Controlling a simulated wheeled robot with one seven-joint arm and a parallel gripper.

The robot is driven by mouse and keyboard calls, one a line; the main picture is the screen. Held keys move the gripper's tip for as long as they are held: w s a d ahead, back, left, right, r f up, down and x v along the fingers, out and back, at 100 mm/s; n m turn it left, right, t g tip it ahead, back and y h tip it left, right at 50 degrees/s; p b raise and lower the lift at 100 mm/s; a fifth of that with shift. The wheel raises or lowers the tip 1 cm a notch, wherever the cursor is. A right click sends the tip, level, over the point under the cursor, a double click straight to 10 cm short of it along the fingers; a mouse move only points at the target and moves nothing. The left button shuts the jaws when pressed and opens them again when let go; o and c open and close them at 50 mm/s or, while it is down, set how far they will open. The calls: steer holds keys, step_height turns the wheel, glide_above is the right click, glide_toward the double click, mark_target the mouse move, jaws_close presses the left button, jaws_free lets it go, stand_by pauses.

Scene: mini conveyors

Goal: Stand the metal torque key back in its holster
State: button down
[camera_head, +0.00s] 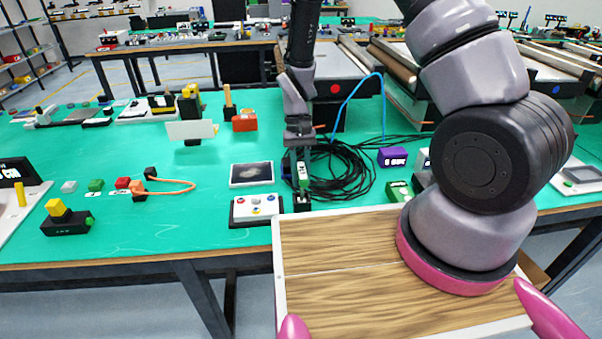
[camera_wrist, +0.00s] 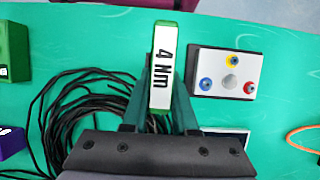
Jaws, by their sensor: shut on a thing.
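My gripper (camera_head: 302,170) is shut on the torque key, low over the green table near its front edge. In the wrist view the key (camera_wrist: 163,68) shows as a green block with a white face lettered "4 Nm", between the two fingers. Its lower part is hidden by the gripper. In the head view a dark piece (camera_head: 302,201) shows just below the fingers; I cannot tell whether it is part of the key. A green block with white lettering (camera_head: 398,190) and a purple lettered block (camera_head: 392,157) stand to the right. I cannot tell which thing is the holster.
A white box with coloured buttons (camera_head: 256,208) is close left of the gripper, with a flat dark panel (camera_head: 251,174) behind it. Coiled black cable (camera_head: 345,170) lies right beside the gripper. A wooden-topped tray (camera_head: 330,270) is in front. Small blocks and an orange cord are left.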

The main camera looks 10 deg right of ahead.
steer(key=c, duration=0.6)
jaws_free()
steer(key=v, duration=1)
steer(key=shift+r, duration=0.35)
steer(key=shift+w+r, duration=0.1)
steer(key=shift+w, duration=0.1)
steer(key=d+r+m+t+y, duration=0.1)
steer(key=d+r+t, duration=0.25)
steer(key=r, duration=0.65)
steer(key=d+r+m+t+y, duration=0.1)
steer(key=d+r+t, duration=0.1)
steer(key=d+r, duration=0.5)
steer(key=s+d+r+m+t, duration=0.1)
steer(key=s+d+r+t, duration=0.2)
steer(key=s+r, duration=0.3)
steer(key=s+d+r+m+t, duration=0.1)
steer(key=s+d+r+t, duration=0.2)
steer(key=s+r, duration=0.3)
step_height(320, 180, up, 3)
steer(key=shift+f, duration=0.15)
